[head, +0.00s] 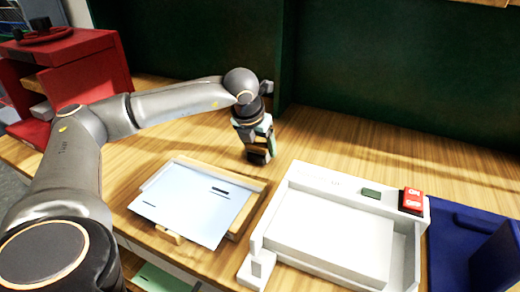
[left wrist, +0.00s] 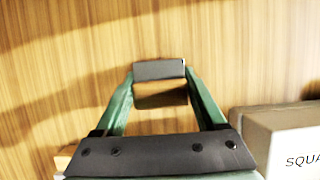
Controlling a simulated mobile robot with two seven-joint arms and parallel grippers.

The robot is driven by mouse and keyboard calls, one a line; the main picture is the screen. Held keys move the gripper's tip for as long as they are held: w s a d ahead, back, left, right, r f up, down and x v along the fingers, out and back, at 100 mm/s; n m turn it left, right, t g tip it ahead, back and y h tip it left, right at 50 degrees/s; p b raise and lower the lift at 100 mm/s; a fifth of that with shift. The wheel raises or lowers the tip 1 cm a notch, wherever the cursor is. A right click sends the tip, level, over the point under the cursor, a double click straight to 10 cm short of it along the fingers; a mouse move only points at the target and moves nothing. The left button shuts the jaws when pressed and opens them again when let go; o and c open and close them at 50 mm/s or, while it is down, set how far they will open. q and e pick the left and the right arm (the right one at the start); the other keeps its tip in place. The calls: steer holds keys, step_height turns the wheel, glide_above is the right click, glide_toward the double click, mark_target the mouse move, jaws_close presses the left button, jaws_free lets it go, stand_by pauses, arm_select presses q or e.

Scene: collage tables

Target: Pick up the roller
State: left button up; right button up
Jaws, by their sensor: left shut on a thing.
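My left gripper (head: 259,153) is low over the wooden table (head: 330,130), behind the tray with the pale sheet. In the left wrist view its green fingers come together around a small dark grey piece with a brownish part below it, which I take to be the roller (left wrist: 160,70). The gripper is shut on it. In the head view the gripper mostly hides this piece, so its full shape and whether it touches the table cannot be told. My right gripper is not in view.
A wooden tray (head: 252,207) with a pale blue sheet (head: 190,205) lies in front of the gripper. A white machine (head: 330,235) with a red ON/OFF switch (head: 412,201) stands right of it. A blue holder (head: 450,250) is far right, a red shelf (head: 85,70) at left.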

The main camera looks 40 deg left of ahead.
arm_select(q)
steer(key=c, duration=0.6)
steer(key=shift+c, duration=0.2)
steer(key=shift+r, duration=0.15)
